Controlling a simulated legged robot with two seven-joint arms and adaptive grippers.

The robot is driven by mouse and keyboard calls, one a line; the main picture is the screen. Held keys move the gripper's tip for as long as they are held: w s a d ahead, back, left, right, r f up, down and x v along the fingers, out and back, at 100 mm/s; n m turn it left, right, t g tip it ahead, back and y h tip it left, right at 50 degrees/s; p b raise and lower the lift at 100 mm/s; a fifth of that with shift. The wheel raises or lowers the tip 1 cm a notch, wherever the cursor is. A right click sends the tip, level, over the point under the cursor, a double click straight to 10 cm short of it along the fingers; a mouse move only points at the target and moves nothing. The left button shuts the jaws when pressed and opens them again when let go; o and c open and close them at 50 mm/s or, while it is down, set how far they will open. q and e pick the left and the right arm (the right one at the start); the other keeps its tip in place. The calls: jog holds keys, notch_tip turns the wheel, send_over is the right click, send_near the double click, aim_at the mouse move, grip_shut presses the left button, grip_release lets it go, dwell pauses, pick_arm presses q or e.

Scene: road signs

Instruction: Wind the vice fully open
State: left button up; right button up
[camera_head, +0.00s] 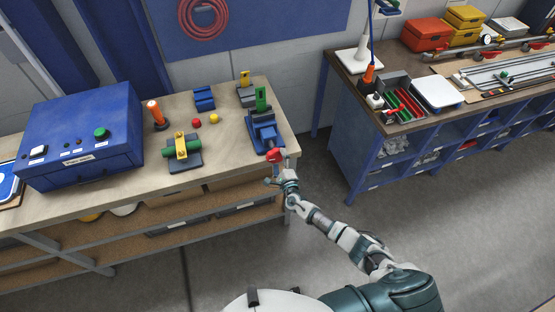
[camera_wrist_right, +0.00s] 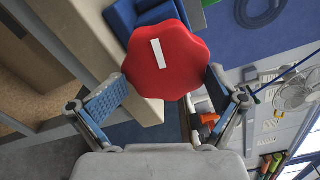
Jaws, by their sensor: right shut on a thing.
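The blue vice (camera_head: 264,132) stands at the right front corner of the wooden workbench, with a green block (camera_head: 262,99) upright at its jaws. Its red lobed handwheel (camera_head: 275,155) faces the bench's front edge. In the right wrist view the handwheel (camera_wrist_right: 165,60) has a white bar mark, tilted slightly from upright. My right gripper (camera_head: 279,168) reaches the handwheel from the front, and in the wrist view its two fingers (camera_wrist_right: 165,95) sit at either side of the wheel's rim. The jaw gap of the vice is too small to judge. My left gripper is out of view.
A second bench (camera_head: 350,150) stands at right. Open floor lies between.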

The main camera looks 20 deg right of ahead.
jog(key=shift+w+d+r+n, duration=0.15)
jog(key=shift+r+n, duration=0.1)
jog(key=shift+r, duration=0.1)
jog(key=shift+w+d+r+n, duration=0.1)
jog(key=shift+w+r+n, duration=0.05)
jog(key=shift+r+n, duration=0.15)
jog(key=o, duration=0.8)
jog(key=shift+c, duration=0.2)
jog(key=shift+s+r, duration=0.1)
jog(key=s+f, duration=0.1)
jog(key=s, duration=1.1)
jog(key=shift+s+f, duration=0.2)
